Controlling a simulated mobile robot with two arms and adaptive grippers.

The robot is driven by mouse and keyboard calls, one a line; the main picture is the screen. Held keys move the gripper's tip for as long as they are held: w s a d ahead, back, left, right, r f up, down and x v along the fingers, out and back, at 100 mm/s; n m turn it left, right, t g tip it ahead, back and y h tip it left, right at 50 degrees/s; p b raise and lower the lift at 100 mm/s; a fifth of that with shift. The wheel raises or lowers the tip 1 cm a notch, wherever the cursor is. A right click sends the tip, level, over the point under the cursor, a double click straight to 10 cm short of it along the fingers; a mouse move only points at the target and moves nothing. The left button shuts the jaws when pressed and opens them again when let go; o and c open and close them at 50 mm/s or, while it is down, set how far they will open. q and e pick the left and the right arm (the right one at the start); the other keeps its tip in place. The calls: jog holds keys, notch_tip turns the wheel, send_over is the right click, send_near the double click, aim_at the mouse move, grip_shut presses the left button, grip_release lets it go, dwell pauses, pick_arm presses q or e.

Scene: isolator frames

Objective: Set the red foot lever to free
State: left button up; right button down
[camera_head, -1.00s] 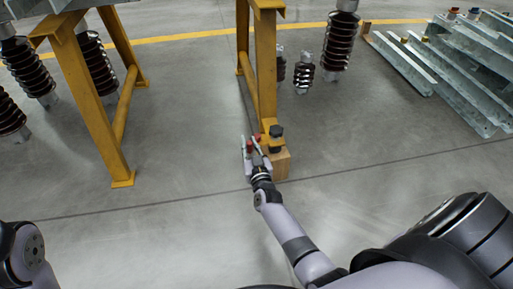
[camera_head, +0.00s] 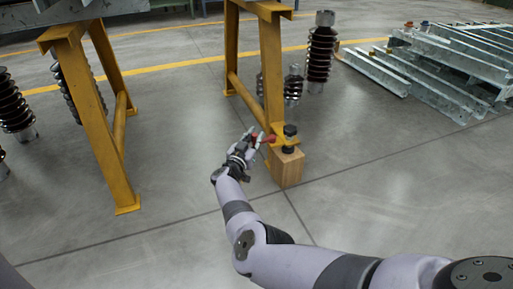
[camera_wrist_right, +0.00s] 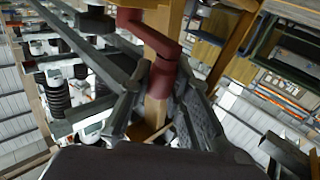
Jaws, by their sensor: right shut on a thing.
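The red foot lever (camera_head: 270,138) is at the lower end of the yellow trestle leg (camera_head: 272,80), beside a black screw foot (camera_head: 290,132) on a wooden block (camera_head: 286,168). My right gripper (camera_head: 256,141) is at the lever from the left. In the right wrist view the cranked red lever (camera_wrist_right: 163,75) runs between the two fingers of the right gripper (camera_wrist_right: 160,100), which are shut on it. The fingers hide part of the lever. I cannot read any position mark on it. My left gripper is out of view.
Another yellow trestle leg (camera_head: 108,150) stands at the left. Brown ribbed insulators (camera_head: 320,50) stand behind the right leg. Galvanised steel beams (camera_head: 440,65) lie at the upper right. The grey floor (camera_head: 390,180) to the right of the block is clear.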

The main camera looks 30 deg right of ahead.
jog(key=shift+w+a+m+g+h+b, duration=0.1)
jog(key=shift+w+m+g+h+b, duration=0.3)
jog(key=shift+g+b, duration=0.15)
jog(key=c, duration=1.5)
grip_release()
jog(key=shift+c, duration=0.2)
jog(key=shift+o, duration=0.4)
jog(key=shift+s, duration=0.1)
